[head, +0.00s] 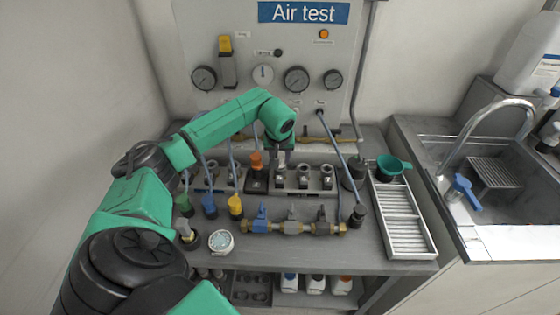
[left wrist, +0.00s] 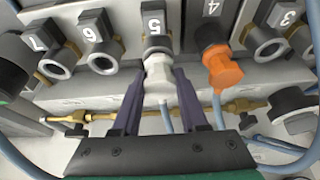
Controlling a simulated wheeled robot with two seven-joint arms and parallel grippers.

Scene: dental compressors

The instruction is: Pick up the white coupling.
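The white coupling (left wrist: 158,78) sits at the socket labelled 5 on the grey block, with a blue-grey hose running from it. My left gripper (left wrist: 160,78) has one dark finger on each side of the coupling. The fingers lie very close to it; I cannot tell whether they press on it. In the head view my left gripper (head: 282,158) points down over the block (head: 312,187), and the gripper and wrist hide the coupling. My right gripper is in neither view.
An orange coupling (left wrist: 222,72) stands close beside, at socket 4. Sockets 6 (left wrist: 103,58) and 7 (left wrist: 58,63) look empty. In front lie a brass pipe with valves (head: 291,227) and a round gauge (head: 221,240). A slatted tray (head: 405,222) and a sink are to the right.

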